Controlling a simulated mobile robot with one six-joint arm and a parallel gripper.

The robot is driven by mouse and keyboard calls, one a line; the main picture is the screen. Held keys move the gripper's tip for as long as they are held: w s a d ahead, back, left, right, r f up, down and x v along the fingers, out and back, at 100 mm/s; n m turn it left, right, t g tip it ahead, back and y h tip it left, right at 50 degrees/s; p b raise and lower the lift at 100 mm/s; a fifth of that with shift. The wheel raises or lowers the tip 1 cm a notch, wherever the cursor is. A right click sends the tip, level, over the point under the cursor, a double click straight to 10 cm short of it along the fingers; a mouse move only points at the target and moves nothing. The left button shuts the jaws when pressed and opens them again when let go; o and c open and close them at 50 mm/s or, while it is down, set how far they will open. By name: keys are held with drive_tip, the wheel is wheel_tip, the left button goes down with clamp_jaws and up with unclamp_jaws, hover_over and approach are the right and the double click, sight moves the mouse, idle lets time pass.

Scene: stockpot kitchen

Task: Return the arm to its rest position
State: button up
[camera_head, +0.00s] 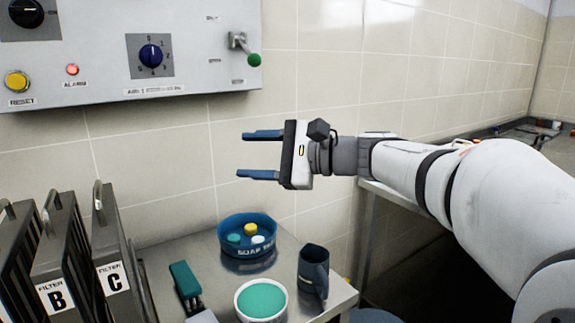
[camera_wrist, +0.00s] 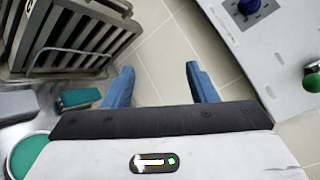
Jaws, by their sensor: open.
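My gripper (camera_head: 260,155) is open and empty, with its two blue fingers apart. In the head view it is held up in front of the tiled wall, above the steel table and below the right part of the control panel. My white arm reaches in from the right, with the fingers pointing left. In the wrist view my gripper (camera_wrist: 158,85) also shows nothing between its fingers, only tiles behind them.
The control panel (camera_head: 107,90) has a green-tipped lever (camera_head: 254,60).

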drive_tip(key=s+d+f+n+g+h+p, duration=0.2)
drive_tip(key=s+d+f+n+h+p, duration=0.8)
drive_tip(key=s+d+f+h, duration=0.6)
drive_tip(key=s+d+f, duration=0.2)
drive_tip(key=d, duration=0.2)
drive_tip(key=shift+s+d+f, duration=0.25)
drive_tip(key=shift+d+f, duration=0.05)
drive_tip(key=shift+d, duration=0.1)
